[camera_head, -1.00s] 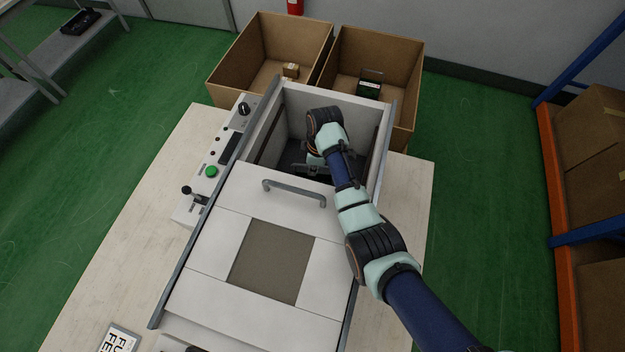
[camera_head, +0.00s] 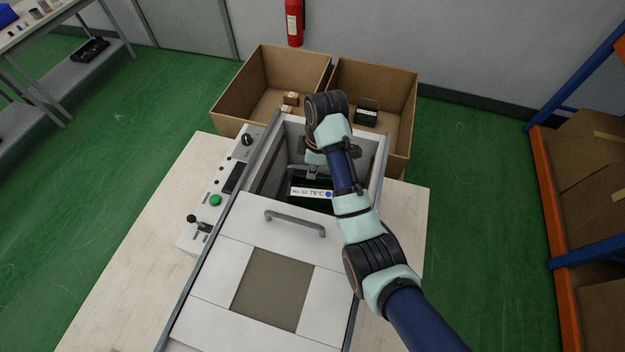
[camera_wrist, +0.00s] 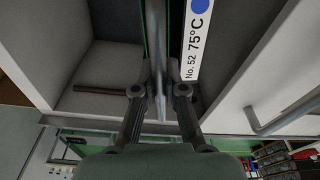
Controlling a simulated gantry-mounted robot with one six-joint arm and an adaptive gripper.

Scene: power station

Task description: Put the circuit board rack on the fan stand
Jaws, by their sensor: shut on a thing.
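The circuit board rack (camera_head: 311,193) has a white label reading No. 52 75°C with a blue dot. It is in the open chamber of the white oven-like machine (camera_head: 277,232), partly hidden by my arm and the machine's lid. My gripper (camera_head: 313,172) is above it, shut on its grey metal handle. In the wrist view the handle (camera_wrist: 156,60) runs between the fingers of my gripper (camera_wrist: 157,92), with the label (camera_wrist: 196,38) beside it. I cannot make out a fan stand in these views.
A sliding lid with a handle (camera_head: 295,222) covers the machine's front part. An orange and blue shelf (camera_head: 556,200) stands right. Green floor is clear on both sides.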

